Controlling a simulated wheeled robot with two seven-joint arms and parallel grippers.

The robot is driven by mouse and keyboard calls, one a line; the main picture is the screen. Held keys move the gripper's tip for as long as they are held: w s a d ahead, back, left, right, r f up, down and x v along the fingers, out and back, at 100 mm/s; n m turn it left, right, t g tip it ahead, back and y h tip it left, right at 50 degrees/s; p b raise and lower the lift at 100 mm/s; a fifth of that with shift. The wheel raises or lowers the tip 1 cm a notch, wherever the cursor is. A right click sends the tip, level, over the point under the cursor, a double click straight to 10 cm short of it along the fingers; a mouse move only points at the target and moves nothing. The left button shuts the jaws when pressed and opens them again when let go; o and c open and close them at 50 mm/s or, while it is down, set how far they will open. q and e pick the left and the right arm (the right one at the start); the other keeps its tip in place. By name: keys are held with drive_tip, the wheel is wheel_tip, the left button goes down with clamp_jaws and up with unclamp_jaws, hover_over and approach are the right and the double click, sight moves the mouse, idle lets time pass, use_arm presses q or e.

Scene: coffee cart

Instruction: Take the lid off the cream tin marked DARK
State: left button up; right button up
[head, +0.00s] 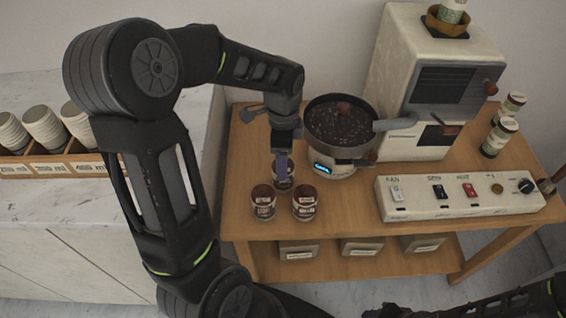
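Three small tins with dark brown tops and pale labels stand close together on the wooden cart: a front left tin (264,204), a front right tin (304,204) and a back tin (284,184). The label print is too small to read surely, so I cannot tell which is marked DARK. My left gripper (282,163) points down at the back tin, its fingers in front of or over that tin's top. I cannot tell whether it touches or grips the lid. Part of my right arm shows at the bottom right edge; its gripper is not clearly seen.
A round pan of dark beans (340,122) stands just right of my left gripper. A switch panel (455,197) lies to the right, with a cream machine (425,75) behind. Cups (43,128) stand in a wooden rack at left. Bare wood (345,205) lies right of the tins.

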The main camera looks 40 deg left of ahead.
use_arm(q)
drive_tip(key=shift+f, duration=0.5)
drive_tip(key=shift+c, duration=0.6)
drive_tip(key=c, duration=1.3)
drive_tip(key=shift+r, duration=0.1)
wheel_tip(320, 180, up, 10)
drive_tip(key=shift+f, duration=0.1)
